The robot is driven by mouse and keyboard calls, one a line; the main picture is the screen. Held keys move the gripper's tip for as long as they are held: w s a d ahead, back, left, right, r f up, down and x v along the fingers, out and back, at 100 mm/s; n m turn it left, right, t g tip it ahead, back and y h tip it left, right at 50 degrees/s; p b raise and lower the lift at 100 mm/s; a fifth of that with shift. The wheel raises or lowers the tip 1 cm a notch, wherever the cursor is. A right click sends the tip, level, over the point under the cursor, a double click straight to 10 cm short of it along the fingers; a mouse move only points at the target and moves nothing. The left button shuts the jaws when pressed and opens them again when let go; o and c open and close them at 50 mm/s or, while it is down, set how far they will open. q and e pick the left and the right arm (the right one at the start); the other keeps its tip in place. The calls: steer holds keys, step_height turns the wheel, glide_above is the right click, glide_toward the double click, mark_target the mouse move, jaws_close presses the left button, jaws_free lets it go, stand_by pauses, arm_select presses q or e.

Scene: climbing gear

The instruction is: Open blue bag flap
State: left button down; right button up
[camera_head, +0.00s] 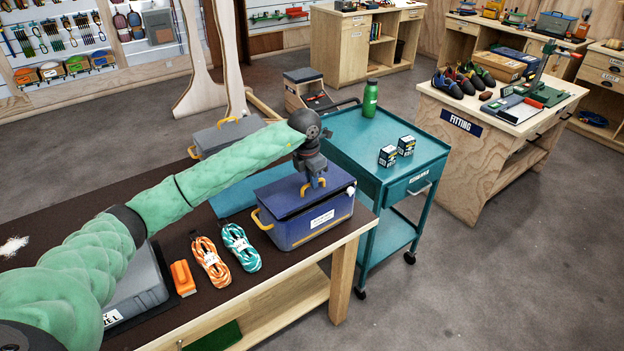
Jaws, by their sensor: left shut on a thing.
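The blue bag (306,234) stands at the right end of the brown-topped workbench (150,193). It has a white label on its front and a yellow handle on its left side. Its dark blue flap (278,197) lies over the top and looks closed. My left gripper (314,185) points down at the flap near its front edge. It is shut on a yellow pull (305,188) on the flap, of which only a part shows. My right gripper is out of view.
Orange (210,262) and teal (241,248) rope bundles and an orange block (182,278) lie left of the bag. A grey case (226,136) stands behind. A teal cart (361,150) with a green bottle (370,99) and two small boxes stands close on the right.

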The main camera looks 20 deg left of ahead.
arm_select(q)
steer(key=shift+r, duration=0.15)
steer(key=shift+w+a+r, duration=0.25)
steer(key=shift+a+r, duration=0.05)
steer(key=shift+r, duration=0.15)
steer(key=shift+w+a+r, duration=0.2)
steer(key=shift+a+r, duration=0.05)
steer(key=shift+r, duration=0.2)
steer(key=shift+w+a+r, duration=0.5)
steer(key=shift+a+r, duration=0.15)
steer(key=shift+r, duration=0.1)
steer(key=shift+a+r, duration=0.15)
